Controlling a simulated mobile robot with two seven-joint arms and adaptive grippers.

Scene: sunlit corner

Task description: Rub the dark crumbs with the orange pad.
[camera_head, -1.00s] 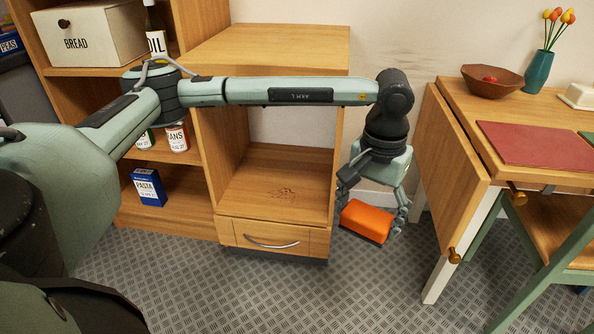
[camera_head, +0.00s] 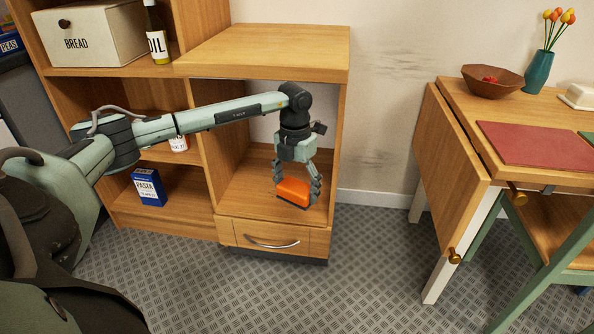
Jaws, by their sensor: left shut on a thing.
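My left gripper (camera_head: 297,184) is shut on the orange pad (camera_head: 293,192). It hangs inside the open compartment of the wooden cabinet, low over the right part of the compartment floor (camera_head: 245,196). I cannot tell whether the pad touches the floor. The dark crumbs, seen earlier on this floor, are hidden now behind the pad and gripper. My right gripper is not in view.
The cabinet top (camera_head: 265,45) lies above my forearm, and its side walls bound the compartment. A drawer (camera_head: 272,238) is below. A blue pasta box (camera_head: 149,187) stands on the left shelf. A table (camera_head: 460,170) stands at the right, with clear floor between.

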